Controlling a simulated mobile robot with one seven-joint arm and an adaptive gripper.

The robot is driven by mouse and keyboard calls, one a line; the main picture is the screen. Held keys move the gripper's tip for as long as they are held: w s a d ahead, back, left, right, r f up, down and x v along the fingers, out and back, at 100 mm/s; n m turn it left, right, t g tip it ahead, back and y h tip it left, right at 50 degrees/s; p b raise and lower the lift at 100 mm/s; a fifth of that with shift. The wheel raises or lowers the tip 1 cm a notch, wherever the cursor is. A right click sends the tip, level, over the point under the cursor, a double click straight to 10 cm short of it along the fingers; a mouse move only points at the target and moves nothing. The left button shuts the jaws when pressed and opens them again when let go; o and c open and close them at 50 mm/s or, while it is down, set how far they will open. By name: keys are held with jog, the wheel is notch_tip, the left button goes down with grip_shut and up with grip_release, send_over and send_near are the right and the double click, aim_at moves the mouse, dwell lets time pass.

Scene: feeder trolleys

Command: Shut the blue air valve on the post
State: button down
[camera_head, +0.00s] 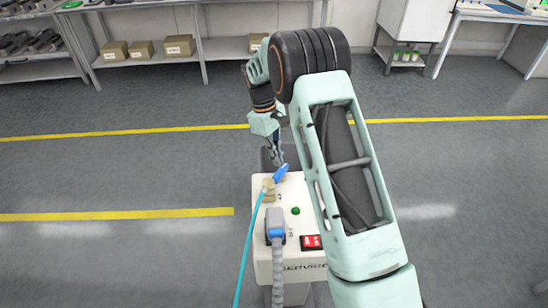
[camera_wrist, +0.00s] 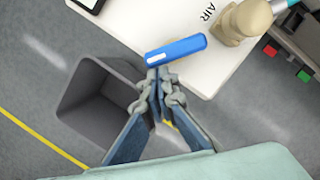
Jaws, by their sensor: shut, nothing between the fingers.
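The blue valve lever (camera_head: 281,173) sits on a tan valve body (camera_head: 268,190) at the far left corner of the white post top (camera_head: 262,255). In the head view the lever slants up and right from the body. In the wrist view the blue lever (camera_wrist: 177,50) lies apart from the tan body (camera_wrist: 240,24), beside the printed word AIR. My gripper (camera_head: 278,160) is shut and empty at the lever's far end.
A cyan hose (camera_head: 248,245) runs from the valve. A grey open bin (camera_wrist: 70,100) stands below, behind the post.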

jog(key=d+m, duration=0.1)
jog(key=m, duration=0.2)
jog(key=d+m+y, duration=0.1)
jog(key=m, duration=0.2)
jog(key=d+m+g+y, duration=0.1)
jog(key=m, duration=0.2)
jog(key=shift+s+d, duration=0.1)
jog(key=shift+s, duration=0.25)
jog(key=shift+s+d, duration=0.1)
dwell(0.4)
jog(key=v, duration=1.2)
